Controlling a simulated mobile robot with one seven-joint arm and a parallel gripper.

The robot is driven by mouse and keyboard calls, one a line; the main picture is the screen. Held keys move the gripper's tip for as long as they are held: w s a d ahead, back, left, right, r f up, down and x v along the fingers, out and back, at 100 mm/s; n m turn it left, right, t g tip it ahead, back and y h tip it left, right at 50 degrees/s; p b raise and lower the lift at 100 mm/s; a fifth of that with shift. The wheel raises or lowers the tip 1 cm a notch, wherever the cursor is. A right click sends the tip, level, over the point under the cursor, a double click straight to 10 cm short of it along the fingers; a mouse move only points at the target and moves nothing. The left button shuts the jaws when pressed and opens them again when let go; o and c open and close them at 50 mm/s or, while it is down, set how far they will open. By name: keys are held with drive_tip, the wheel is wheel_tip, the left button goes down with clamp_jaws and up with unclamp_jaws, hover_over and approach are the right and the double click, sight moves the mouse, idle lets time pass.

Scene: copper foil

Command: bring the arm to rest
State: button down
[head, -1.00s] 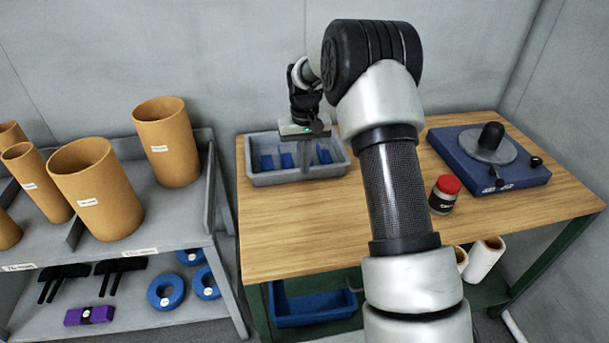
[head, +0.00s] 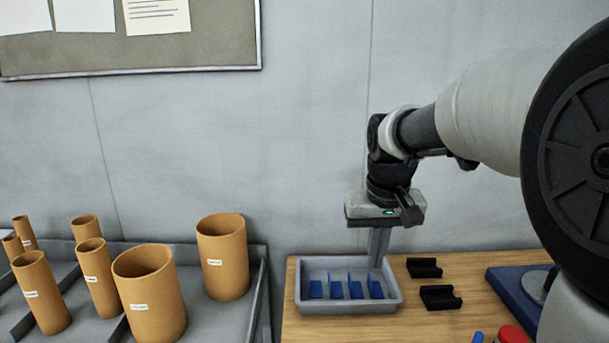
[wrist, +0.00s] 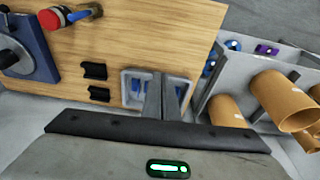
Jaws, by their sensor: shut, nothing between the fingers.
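My gripper (head: 377,262) points down at the right end of the grey tray (head: 350,307), its fingers together and empty. In the head view the fingertips overlap the tray's back rim. In the wrist view my gripper (wrist: 163,82) shows in front of the tray (wrist: 187,83), which looks small and some way below. Part of the tray is hidden there by the fingers. Several blue pieces (head: 335,290) stand in the tray. My arm reaches in from the right, with a large joint close to the camera.
Two black holders (head: 440,298) lie right of the tray. A blue base with a disc (wrist: 28,45) and a red-capped jar (wrist: 50,19) are further along the wooden table (wrist: 150,35). Tan cylinders (head: 150,293) stand on the left shelf. A grey wall is behind.

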drive_tip(key=s+r+t+p, duration=0.1)
drive_tip(key=s+r, duration=0.1)
drive_tip(key=s, duration=0.8)
drive_tip(key=s+r+t+p, duration=0.2)
drive_tip(key=s, duration=0.8)
drive_tip(key=shift+s, duration=0.4)
drive_tip(key=c, duration=2.5)
unclamp_jaws()
